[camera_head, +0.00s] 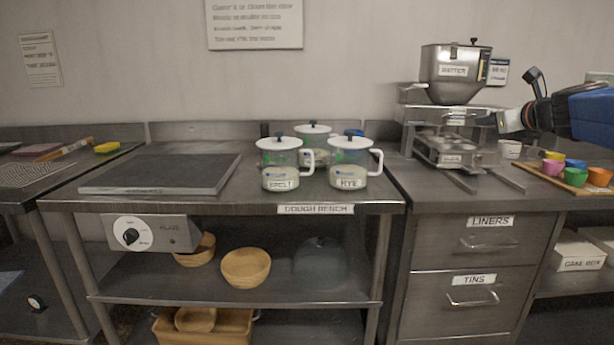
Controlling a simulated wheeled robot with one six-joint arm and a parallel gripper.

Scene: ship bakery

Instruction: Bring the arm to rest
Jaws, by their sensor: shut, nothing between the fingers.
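My arm comes in from the right edge, blue and black. My gripper (503,122) is at its end, pointing left, in the air in front of the batter hopper's stand. It is shut and holds nothing. It appears apart from the counter and the things on it, though its exact distance from the stand is hard to tell.
The batter hopper (452,74) stands behind my gripper. Coloured cups on a wooden board (541,169) lie below the arm. Jars labelled SPELT (280,165) and RYE (352,163) stand on the dough bench, right of a dark slab (160,173). The bench front is clear.

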